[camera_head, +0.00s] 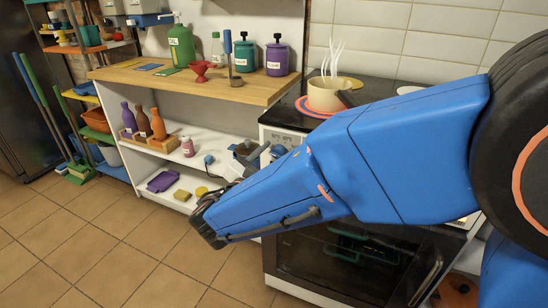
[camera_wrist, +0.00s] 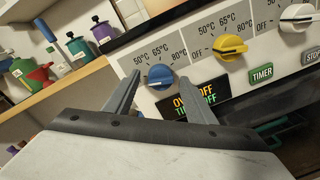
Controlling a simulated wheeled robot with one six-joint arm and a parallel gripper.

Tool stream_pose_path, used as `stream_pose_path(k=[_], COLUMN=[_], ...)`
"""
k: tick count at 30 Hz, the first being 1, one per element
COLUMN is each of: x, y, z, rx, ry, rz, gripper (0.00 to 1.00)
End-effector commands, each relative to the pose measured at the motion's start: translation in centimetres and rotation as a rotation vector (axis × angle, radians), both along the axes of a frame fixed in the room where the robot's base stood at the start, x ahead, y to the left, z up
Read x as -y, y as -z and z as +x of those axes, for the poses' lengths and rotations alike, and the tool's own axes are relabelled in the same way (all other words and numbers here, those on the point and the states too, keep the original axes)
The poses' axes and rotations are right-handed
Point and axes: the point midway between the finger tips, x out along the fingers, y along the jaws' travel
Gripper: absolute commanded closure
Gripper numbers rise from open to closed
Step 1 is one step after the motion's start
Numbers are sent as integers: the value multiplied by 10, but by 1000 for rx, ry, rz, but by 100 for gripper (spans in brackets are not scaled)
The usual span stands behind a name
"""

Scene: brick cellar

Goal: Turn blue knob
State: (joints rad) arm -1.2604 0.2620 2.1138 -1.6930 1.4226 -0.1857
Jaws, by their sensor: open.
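The blue knob (camera_wrist: 160,77) is on the light control panel of the stove, with 50°C, 65°C and 80°C marks around it in the wrist view. My gripper (camera_wrist: 159,84) is open, with one finger on each side of the blue knob. I cannot tell whether the fingers touch it.
A yellow knob (camera_wrist: 229,47) and a white knob (camera_wrist: 298,18) sit right of the blue one. A green TIMER button (camera_wrist: 261,73) is below them. A pot (camera_head: 325,96) stands on the stove. A wooden-topped shelf (camera_head: 215,91) with bottles stands left. Tiled floor is clear at lower left.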

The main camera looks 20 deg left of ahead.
Motion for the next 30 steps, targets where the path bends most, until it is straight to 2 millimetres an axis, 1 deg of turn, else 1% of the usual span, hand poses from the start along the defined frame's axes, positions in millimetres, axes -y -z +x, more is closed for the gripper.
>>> stream_pose_path(k=[5, 15, 24, 30], x=[-4, -11, -17, -20], y=[0, -2, -3, -3], z=[-24, -86, -137, -160], rx=[-1, 0, 0, -1], ry=[-4, -4, -4, -3], rz=[-1, 0, 0, -1], gripper=[50, 50, 50, 50])
